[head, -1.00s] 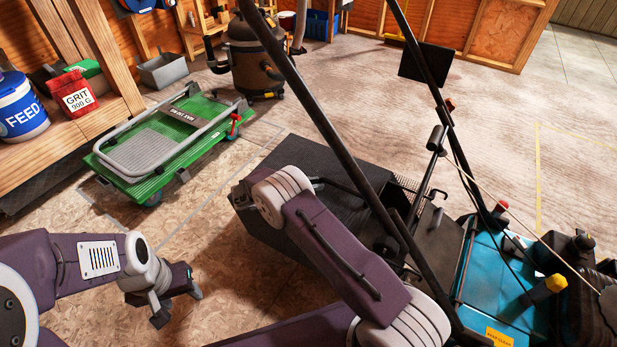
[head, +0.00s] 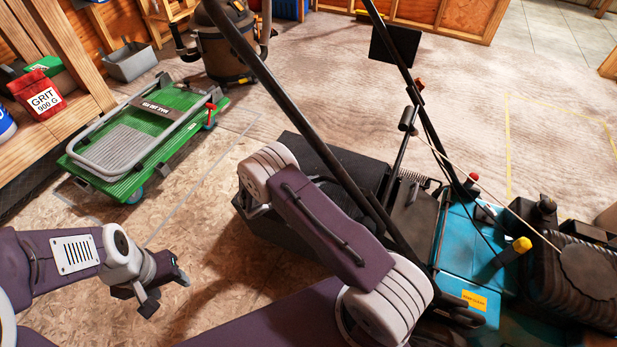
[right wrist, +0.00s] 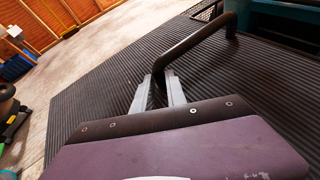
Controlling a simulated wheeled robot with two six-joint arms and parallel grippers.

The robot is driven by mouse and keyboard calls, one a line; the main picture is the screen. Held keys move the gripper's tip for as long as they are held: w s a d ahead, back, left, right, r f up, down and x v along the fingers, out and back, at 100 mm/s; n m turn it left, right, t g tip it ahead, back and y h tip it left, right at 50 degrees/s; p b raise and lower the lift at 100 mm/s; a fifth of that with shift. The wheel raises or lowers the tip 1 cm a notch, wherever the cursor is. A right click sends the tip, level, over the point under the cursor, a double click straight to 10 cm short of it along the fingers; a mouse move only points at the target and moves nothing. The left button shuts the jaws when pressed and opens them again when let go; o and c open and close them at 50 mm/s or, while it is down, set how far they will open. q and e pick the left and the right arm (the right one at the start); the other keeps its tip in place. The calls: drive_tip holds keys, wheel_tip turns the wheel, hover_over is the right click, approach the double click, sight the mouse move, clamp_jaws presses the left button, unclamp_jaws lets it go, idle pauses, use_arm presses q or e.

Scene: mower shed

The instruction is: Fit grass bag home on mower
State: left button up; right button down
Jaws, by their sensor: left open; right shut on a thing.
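The black ribbed grass bag (head: 315,152) is behind the mower (head: 455,240), between its handlebar tubes, in the head view. My right arm covers much of it. In the right wrist view my right gripper (right wrist: 163,92) is shut on the bag's black bent handle (right wrist: 195,45), above the ribbed lid (right wrist: 105,105). The right fingers are hidden in the head view. The bag's front end is close to the mower's rear; whether they touch is hidden. My left gripper (head: 168,291) is open and empty, left of the bag above the floor.
A green folded trolley (head: 145,140) lies to the left, near a shelf with a red grit bag (head: 38,95). A brown shop vacuum (head: 228,45) stands behind. Floor left of the bag is clear.

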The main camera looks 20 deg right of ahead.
sight(331, 196)
drive_tip(key=shift+s+d+r+p, duration=0.1)
drive_tip(key=shift+s+d+p, duration=0.65)
drive_tip(key=shift+s+d, duration=0.3)
drive_tip(key=shift+s+d+r+p, duration=0.1)
drive_tip(key=shift+s+d+p, duration=0.65)
drive_tip(key=shift+s, duration=0.35)
drive_tip(key=shift+s+d+f, duration=0.15)
drive_tip(key=shift+f, duration=0.15)
drive_tip(key=shift+f+b, duration=1.35)
drive_tip(key=shift+f, duration=0.25)
